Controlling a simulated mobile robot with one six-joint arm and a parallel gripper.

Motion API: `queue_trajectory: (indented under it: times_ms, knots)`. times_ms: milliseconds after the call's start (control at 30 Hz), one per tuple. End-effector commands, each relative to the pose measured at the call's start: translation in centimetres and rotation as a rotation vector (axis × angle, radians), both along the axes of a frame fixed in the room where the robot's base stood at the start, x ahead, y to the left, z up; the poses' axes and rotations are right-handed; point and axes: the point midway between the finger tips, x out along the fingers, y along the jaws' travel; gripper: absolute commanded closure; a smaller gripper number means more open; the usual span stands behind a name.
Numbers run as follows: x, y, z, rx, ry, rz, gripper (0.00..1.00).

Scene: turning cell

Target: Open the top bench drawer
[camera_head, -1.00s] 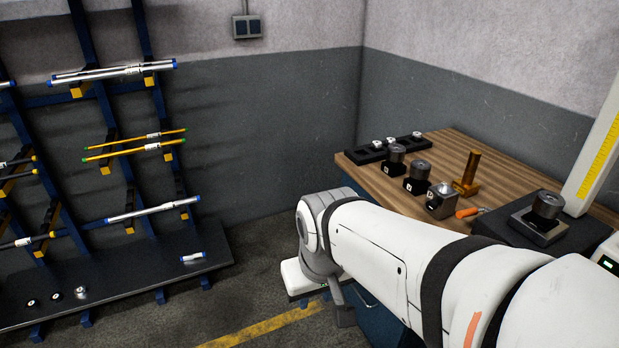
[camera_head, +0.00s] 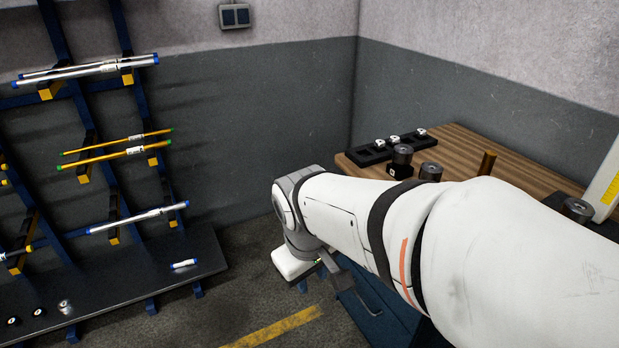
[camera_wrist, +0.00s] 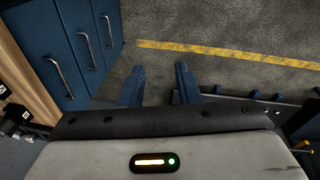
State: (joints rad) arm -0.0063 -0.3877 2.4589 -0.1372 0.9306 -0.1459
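The bench's blue drawer fronts show at the upper left of the wrist view, each with a metal bar handle. The top drawer (camera_wrist: 38,32) is the one beside the wooden top, and its handle (camera_wrist: 60,80) is in plain view. The drawers look shut. My gripper (camera_wrist: 158,84) is open and empty, with its two blue fingers apart over the floor. It is to the right of the top drawer's handle in that view and not touching it. In the head view my arm hides most of the drawer fronts and the gripper.
The wooden bench top (camera_head: 485,152) carries a black tray (camera_head: 372,154), metal cylinders (camera_head: 402,153) and a brass piece (camera_head: 487,162). A bar rack (camera_head: 105,152) with a dark lower shelf (camera_head: 110,280) stands at the left. Floor with a yellow line (camera_head: 275,328) lies between.

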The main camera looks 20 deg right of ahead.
Motion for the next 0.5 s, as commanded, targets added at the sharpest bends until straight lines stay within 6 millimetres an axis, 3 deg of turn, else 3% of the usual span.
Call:
queue_trajectory:
  times_ms: [33,300,500]
  knots:
    - [0.9,-1.3,-1.4,-0.068,0.06,0.098,0.7]
    - [6.8,-11.0,-6.3,-0.444,0.556,0.847,0.7]
    - [12.6,-17.7,-10.2,-0.58,1.035,1.407,0.7]
